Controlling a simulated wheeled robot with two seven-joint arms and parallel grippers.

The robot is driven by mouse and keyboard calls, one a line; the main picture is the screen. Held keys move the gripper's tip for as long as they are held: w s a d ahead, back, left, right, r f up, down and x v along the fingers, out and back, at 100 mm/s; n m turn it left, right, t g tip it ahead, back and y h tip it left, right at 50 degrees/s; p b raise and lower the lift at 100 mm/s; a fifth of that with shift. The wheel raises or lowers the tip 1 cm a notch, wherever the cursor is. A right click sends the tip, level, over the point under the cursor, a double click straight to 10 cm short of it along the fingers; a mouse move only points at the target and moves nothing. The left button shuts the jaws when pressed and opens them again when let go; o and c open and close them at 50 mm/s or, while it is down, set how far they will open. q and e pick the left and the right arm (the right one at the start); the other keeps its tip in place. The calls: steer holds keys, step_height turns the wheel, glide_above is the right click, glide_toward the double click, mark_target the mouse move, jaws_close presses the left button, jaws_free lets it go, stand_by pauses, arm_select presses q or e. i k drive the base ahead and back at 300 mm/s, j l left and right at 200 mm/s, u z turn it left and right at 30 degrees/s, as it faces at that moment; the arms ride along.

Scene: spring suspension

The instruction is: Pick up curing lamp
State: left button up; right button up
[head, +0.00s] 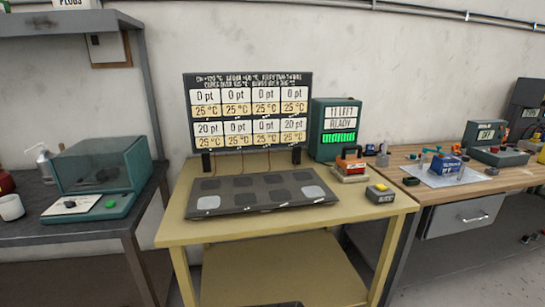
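No label in the head view names the curing lamp. A small orange-red device with a black handle (350,160) stands on a pale base at the right back of the yellow table (200,236); it may be the lamp, but I cannot tell for sure. Neither of my grippers is in view.
A dark plate with several square pads (262,203) covers the table's middle, before a display board (248,110). A green box reading "11 LEFT READY" (322,145) stands behind. A clear-lidded green case (122,207) is left; a wooden bench (425,188) with tools is right.

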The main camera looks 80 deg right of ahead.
mark_target(350, 164)
steer(key=z, duration=3.4)
